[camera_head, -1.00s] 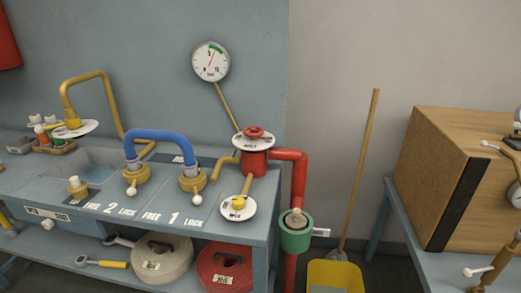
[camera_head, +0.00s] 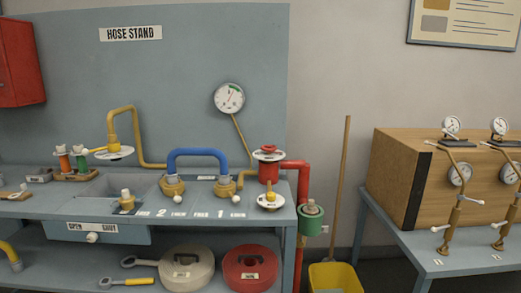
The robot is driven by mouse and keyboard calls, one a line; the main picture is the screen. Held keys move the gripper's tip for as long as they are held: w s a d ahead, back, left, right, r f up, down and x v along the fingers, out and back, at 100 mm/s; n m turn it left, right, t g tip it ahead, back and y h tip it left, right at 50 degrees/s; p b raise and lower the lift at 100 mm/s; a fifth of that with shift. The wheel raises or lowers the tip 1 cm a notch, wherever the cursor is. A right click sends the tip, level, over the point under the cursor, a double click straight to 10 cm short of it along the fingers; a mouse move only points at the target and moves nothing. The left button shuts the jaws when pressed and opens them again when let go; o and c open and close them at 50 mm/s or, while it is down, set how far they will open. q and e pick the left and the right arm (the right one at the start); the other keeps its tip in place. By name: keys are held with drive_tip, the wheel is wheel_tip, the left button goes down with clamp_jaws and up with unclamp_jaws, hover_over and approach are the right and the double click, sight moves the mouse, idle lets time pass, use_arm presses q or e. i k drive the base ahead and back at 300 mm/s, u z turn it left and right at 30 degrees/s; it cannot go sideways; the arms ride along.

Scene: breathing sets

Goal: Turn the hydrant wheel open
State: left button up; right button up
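The red hydrant wheel (camera_head: 268,148) sits on top of the red hydrant body (camera_head: 268,172), above a round white marked disc (camera_head: 261,156). It stands near the right end of the blue-grey hose stand bench (camera_head: 60,208). A red pipe (camera_head: 303,182) leads right from the body and down to a green coupling (camera_head: 311,221) at the bench's right edge. A round white gauge (camera_head: 229,98) is above the wheel, to its left, on a thin brass stem. The wheel is too small here to tell its turn position. Neither of my grippers is in view.
A blue hose loop (camera_head: 197,153) with brass ends and a brass lever on a white disc (camera_head: 270,206) stand close to the hydrant. A yellow bucket (camera_head: 335,278) and leaning stick (camera_head: 339,185) are right of the bench. A wooden box (camera_head: 395,178) stands on another table.

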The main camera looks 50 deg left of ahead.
sight(266, 148)
drive_tip(key=u, duration=0.7)
drive_tip(key=i, duration=0.65)
drive_tip(key=u, duration=0.6)
